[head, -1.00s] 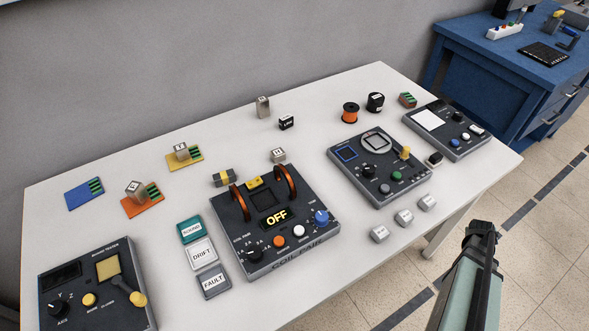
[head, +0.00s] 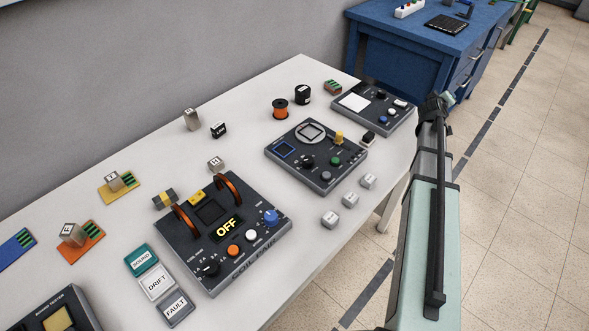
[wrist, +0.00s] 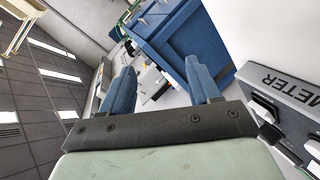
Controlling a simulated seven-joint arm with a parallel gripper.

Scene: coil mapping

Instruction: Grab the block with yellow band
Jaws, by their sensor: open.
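The block with the yellow band (head: 164,199) is a small dark grey block. In the head view it lies on the white table, close behind the left coil of the coil pair device (head: 240,255). It appears apart from the device, though the gap is narrow. My gripper (wrist: 160,82) shows in the wrist view with its two blue fingers spread and nothing between them. It points toward a blue cabinet (wrist: 180,45), far from the block. The block is not in the wrist view.
Near the block are a yellow card (head: 119,190) bearing a grey block, an orange card (head: 90,235) and label tiles (head: 157,284). Beyond the coil pair stand a grey panel (head: 316,160), an orange spool (head: 280,109) and another panel (head: 375,108).

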